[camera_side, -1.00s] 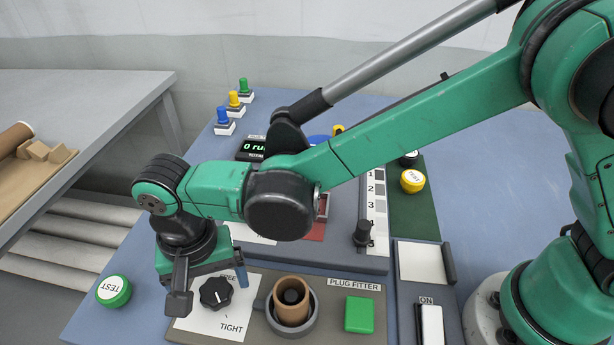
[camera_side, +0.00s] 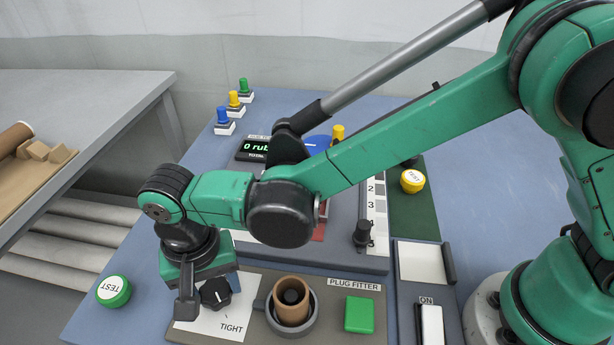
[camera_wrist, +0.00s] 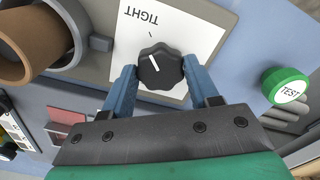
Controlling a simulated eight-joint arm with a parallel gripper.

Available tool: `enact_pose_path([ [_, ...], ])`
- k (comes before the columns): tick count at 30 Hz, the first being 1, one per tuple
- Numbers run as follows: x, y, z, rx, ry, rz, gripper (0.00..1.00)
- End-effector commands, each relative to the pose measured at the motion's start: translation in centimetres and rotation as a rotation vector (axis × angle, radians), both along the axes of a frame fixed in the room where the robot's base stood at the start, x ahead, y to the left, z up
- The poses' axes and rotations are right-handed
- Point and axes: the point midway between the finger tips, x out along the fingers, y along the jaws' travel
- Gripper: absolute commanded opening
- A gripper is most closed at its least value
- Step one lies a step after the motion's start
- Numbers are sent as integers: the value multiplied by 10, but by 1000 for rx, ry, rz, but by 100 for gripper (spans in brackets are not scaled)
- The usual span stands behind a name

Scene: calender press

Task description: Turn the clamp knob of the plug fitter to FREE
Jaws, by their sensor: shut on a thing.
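The clamp knob (camera_side: 215,293) is black and scalloped, on a white plate (camera_side: 206,324) on the plug fitter. In the wrist view the knob (camera_wrist: 159,68) sits between the two blue fingers of my gripper (camera_wrist: 160,78), which is shut on it. The knob's white line points up and slightly left in that view, on the side of the upside-down word TIGHT. In the side view my gripper partly covers the knob and hides the word FREE.
A brown tube (camera_side: 291,300) stands in a grey ring right of the knob, with a green square button (camera_side: 359,314) beyond it. A green TEST button (camera_side: 113,291) is to the left. A display (camera_side: 254,149) and coloured pegs stand farther back.

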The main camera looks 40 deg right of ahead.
Motion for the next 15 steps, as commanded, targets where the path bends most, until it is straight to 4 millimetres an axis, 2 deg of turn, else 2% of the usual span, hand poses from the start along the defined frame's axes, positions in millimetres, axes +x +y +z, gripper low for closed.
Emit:
enact_pose_path([
  [8, 0, -1, 1, -2, 4, 178, 1],
  [15, 0, -1, 1, -2, 3, 403, 1],
])
